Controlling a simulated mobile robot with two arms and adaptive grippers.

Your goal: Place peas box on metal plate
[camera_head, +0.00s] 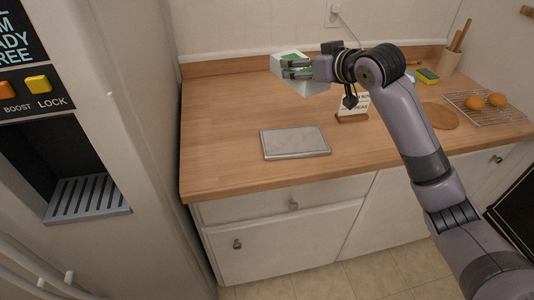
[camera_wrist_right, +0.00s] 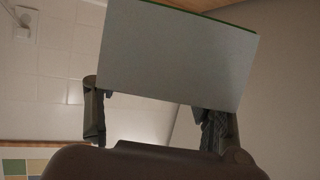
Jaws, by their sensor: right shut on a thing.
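The peas box (camera_head: 304,86), white with green, is held at the back left of the counter in the head view. My right gripper (camera_head: 290,69) is shut on it. In the right wrist view the box (camera_wrist_right: 180,55) shows a plain pale face with a green edge, between the two fingers (camera_wrist_right: 160,118). The metal plate (camera_head: 295,142) is a flat silver rectangle on the counter, nearer the front edge than the box. Nothing lies on it. The box is apart from the plate, above and behind it in the picture. My left gripper is not in view.
A small sign on a wooden stand (camera_head: 352,117) stands right of the plate. Further right are a round wooden board (camera_head: 440,116), a wire rack (camera_head: 510,113) with brown round items, a sponge (camera_head: 427,76) and a utensil holder (camera_head: 450,62). The fridge (camera_head: 125,100) borders the counter's left.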

